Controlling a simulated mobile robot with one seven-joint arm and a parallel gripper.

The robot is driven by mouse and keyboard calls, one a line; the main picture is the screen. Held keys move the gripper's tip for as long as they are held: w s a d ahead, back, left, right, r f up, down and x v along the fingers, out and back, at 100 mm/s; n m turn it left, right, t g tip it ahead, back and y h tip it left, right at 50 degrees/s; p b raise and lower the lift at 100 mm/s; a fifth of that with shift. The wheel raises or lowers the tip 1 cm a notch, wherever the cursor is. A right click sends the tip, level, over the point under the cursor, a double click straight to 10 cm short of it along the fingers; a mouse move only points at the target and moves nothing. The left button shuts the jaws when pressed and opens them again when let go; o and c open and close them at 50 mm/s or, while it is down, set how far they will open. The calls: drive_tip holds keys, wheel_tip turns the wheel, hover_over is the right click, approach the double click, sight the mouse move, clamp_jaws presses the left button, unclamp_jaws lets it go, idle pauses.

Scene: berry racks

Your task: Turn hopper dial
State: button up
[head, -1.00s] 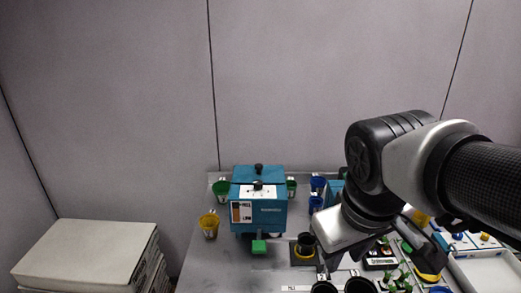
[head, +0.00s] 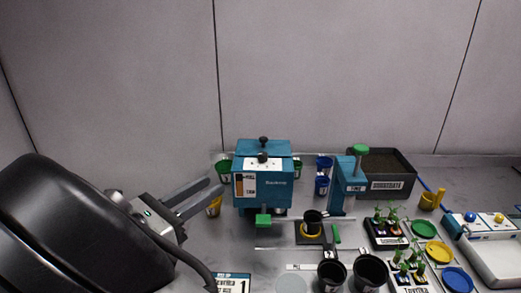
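The hopper (head: 262,190) is a teal box at the middle back of the bench. A small black dial (head: 263,158) sits on the white plate on its sloped upper front. Another black knob (head: 263,141) stands on its lid. A green block (head: 263,221) sticks out low at its front. My gripper (head: 214,187) comes in from the left, its two grey fingers apart with nothing seen between them. The fingertips point right, toward the hopper's left side, and appear short of it. They partly cover a yellow cup (head: 214,207).
Green cups flank the hopper and blue cups (head: 322,184) stand right of it. A teal stand (head: 348,187) with a green top and a dark soil tray (head: 398,188) are farther right. Black pots (head: 331,276), seedling trays and coloured lids fill the front right.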

sight(260, 157)
drive_tip(key=x, duration=1.7)
drive_tip(key=shift+d+b, duration=0.15)
drive_tip(key=shift+b, duration=0.2)
clamp_jaws()
